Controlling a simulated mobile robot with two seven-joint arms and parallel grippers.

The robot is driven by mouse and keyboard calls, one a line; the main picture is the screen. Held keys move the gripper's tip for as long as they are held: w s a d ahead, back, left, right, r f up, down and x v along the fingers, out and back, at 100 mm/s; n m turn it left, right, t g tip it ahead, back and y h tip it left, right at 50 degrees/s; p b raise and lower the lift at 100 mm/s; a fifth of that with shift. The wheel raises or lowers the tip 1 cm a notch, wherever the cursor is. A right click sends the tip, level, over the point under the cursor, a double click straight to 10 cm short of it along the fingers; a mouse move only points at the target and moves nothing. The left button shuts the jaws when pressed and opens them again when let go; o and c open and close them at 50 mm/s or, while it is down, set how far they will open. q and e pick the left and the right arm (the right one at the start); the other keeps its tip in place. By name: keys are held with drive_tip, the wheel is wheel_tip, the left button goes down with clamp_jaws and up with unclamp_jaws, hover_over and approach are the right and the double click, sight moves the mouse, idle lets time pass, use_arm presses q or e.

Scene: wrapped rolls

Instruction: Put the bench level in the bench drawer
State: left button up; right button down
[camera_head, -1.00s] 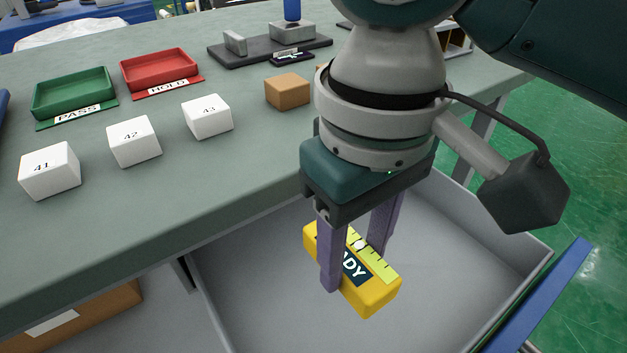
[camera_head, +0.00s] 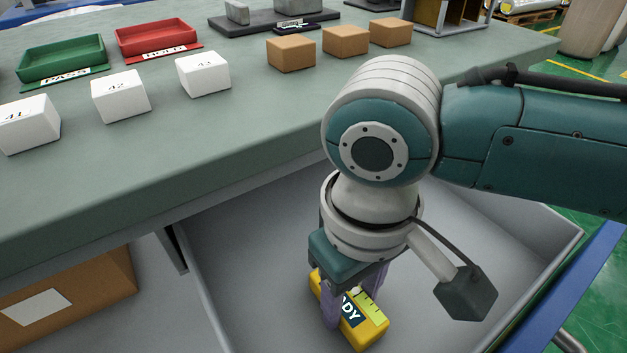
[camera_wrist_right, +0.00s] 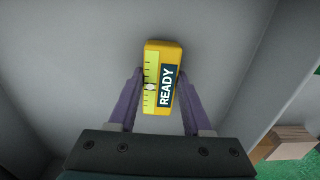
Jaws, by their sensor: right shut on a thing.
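The bench level is a yellow block (camera_head: 365,333) with a yellow-green scale and a dark READY label. My right gripper (camera_head: 345,308) is shut on it, one purple finger on each side. In the right wrist view the level (camera_wrist_right: 160,112) sits between the fingertips of the gripper (camera_wrist_right: 161,85). The bench drawer (camera_head: 245,290) is pulled open, grey inside. The level is inside the drawer's outline, low over the floor; I cannot tell whether it touches the floor. My left gripper is not in view.
White numbered blocks (camera_head: 121,97), brown blocks (camera_head: 291,54), a green PASS tray (camera_head: 62,60) and a red HOLD tray (camera_head: 155,40) stand on the bench top (camera_head: 190,140). A cardboard box (camera_head: 75,295) is left of the drawer. The drawer floor around the level is clear.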

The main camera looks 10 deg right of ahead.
drive_tip(key=shift+f, duration=0.15)
drive_tip(key=shift+c, duration=1.7)
unclamp_jaws()
